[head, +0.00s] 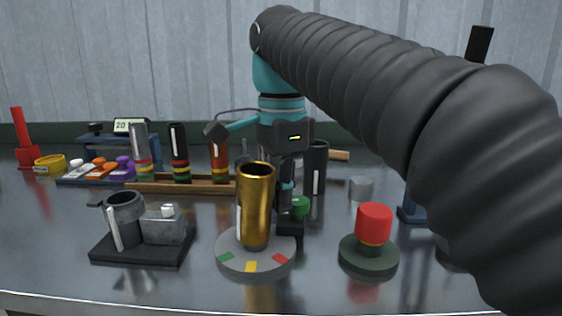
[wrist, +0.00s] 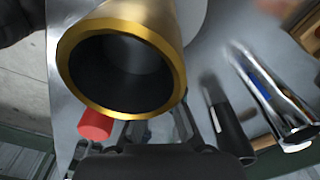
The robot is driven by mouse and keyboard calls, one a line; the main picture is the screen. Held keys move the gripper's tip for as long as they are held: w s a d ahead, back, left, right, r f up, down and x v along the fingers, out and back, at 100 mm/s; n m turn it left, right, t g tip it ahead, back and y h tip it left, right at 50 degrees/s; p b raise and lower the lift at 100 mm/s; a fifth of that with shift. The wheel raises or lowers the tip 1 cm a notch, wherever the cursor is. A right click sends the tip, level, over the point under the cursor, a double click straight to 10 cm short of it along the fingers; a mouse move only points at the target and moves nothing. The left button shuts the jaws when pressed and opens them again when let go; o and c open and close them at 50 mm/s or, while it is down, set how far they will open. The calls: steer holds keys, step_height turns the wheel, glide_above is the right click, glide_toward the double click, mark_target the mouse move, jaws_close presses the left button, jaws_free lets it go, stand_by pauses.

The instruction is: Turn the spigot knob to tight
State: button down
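A gold tube (head: 256,205) stands upright on a round grey base (head: 228,243) with green, yellow and red marks on its front edge. In the wrist view the tube's open mouth (wrist: 172,80) is large and close to the camera. My gripper (head: 289,188) points down just behind and right of the tube. A small green piece (head: 300,207) shows below it, above a black block; I cannot tell whether they touch. The fingers are partly hidden by the tube, and their gap is unclear. No part is clearly labelled as the spigot knob.
A red cylinder (head: 374,223) on a dark round base stands at right. A black stand (head: 140,250) with a dark cup and grey block is at left. A wooden rack (head: 205,185) with several tubes lies behind. The front table edge is clear.

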mark_target(255, 180)
steer(key=shift+a, duration=0.1)
steer(key=shift+s+a, duration=0.15)
steer(key=shift+a, duration=0.05)
steer(key=shift+r, duration=0.15)
steer(key=shift+r+p, duration=0.3)
steer(key=shift+r, duration=2.55)
